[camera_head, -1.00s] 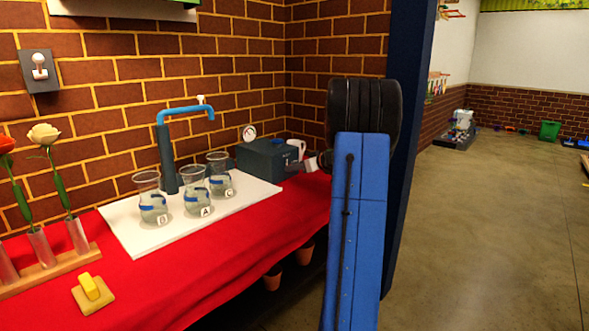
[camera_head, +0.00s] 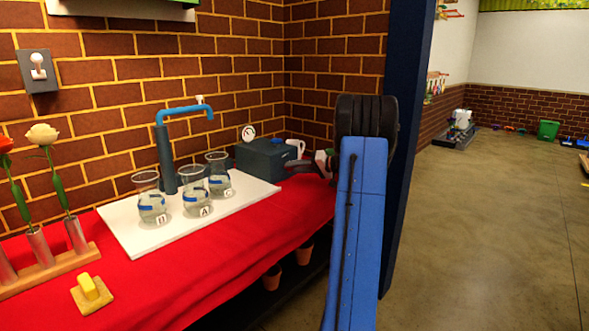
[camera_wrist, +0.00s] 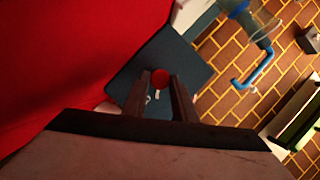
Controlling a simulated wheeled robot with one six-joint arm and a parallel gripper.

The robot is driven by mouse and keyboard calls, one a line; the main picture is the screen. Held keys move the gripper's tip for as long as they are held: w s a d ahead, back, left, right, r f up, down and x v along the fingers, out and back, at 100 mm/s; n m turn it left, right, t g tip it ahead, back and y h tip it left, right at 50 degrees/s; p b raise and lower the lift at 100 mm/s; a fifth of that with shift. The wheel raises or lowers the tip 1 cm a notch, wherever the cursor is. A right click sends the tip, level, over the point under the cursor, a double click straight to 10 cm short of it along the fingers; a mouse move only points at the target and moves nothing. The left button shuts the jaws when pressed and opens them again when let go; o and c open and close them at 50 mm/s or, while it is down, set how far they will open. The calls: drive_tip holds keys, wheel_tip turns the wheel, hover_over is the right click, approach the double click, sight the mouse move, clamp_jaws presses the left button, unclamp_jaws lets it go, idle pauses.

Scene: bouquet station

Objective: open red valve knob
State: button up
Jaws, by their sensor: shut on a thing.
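The red valve knob (camera_wrist: 160,78) shows in the wrist view as a small round red disc against the dark teal box (camera_wrist: 185,58). My gripper (camera_wrist: 160,87) has its two dark fingers on either side of the knob, and it is shut on it. In the head view the teal box (camera_head: 265,158) stands at the right end of the table. My gripper (camera_head: 300,166) reaches to the box's right side there, partly behind my blue arm. The knob cannot be made out clearly in the head view.
A white board (camera_head: 130,232) holds the blue pipe tap (camera_head: 185,109) and cups B (camera_head: 151,205), A (camera_head: 195,197) and C (camera_head: 219,180). A flower rack (camera_head: 50,269) and yellow block (camera_head: 88,286) are at left on the red cloth.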

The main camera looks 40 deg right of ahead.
drive_tip(key=shift+d+f+m+t+y, duration=0.1)
drive_tip(key=shift+m+t+y, duration=0.2)
drive_tip(key=shift+m, duration=0.6)
drive_tip(key=shift+d+f+m+t+y, duration=0.1)
drive_tip(key=shift+m+y, duration=0.3)
drive_tip(key=shift+m, duration=0.5)
drive_tip(key=o, duration=1)
drive_tip(key=v, duration=1.7)
drive_tip(key=shift+s+f, duration=0.15)
drive_tip(key=shift+s, duration=0.05)
drive_tip(key=shift+o, duration=0.2)
